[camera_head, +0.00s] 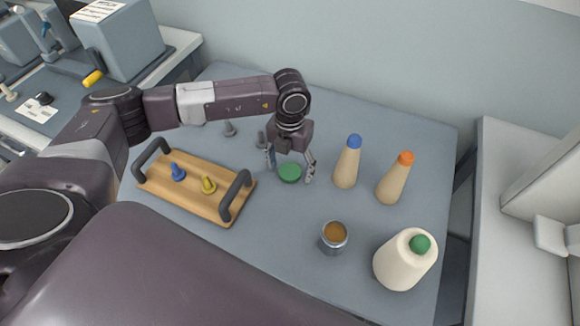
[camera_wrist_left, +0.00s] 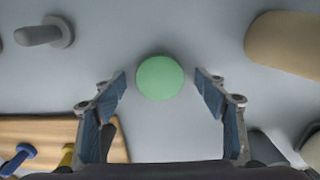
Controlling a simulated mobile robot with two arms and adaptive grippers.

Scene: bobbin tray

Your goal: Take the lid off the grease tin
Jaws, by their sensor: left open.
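The grease tin (camera_head: 333,245) is a small silver tin standing on the table, uncovered, with brown content showing at its top. A round green lid (camera_head: 289,173) appears to lie flat on the table, behind and to the left of the tin and apart from it. My left gripper (camera_head: 290,175) points down over the green lid with its fingers open on either side of it. In the left wrist view the lid (camera_wrist_left: 160,78) is between and just beyond the open fingertips (camera_wrist_left: 160,78), with gaps on both sides. My right gripper is not in view.
A wooden tray (camera_head: 190,195) with dark handles holds a blue peg (camera_head: 177,172) and a yellow peg (camera_head: 208,184). Tall cones with blue (camera_head: 346,168) and orange (camera_head: 393,185) tops stand right of the gripper. A large cream cone (camera_head: 395,268) stands front right. Small grey pegs (camera_head: 229,129) stand behind.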

